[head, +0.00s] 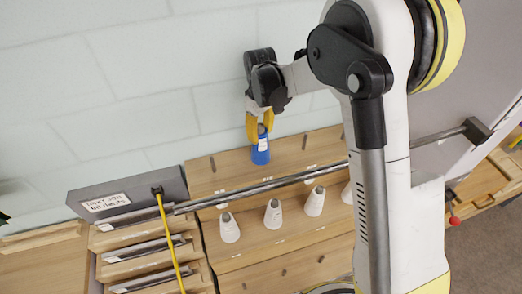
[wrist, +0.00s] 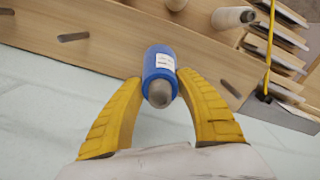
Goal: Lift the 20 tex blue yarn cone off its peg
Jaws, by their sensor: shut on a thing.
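The blue yarn cone (head: 260,154) has a white label and a grey tip; it also shows in the wrist view (wrist: 154,63), its tip toward the camera. My gripper (head: 260,133) has its yellow fingers on both sides of the cone's upper part, shut on it. In the wrist view my gripper (wrist: 159,78) has one fingertip on each side of the cone. The cone's body hides whatever is under it, so I cannot tell whether it is clear of its peg. The label text is too small to read.
Bare pegs stick out of the wooden rack (head: 230,180) on both sides of the blue cone. A grey box (head: 130,193) with a yellow cable (head: 170,240) is at left.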

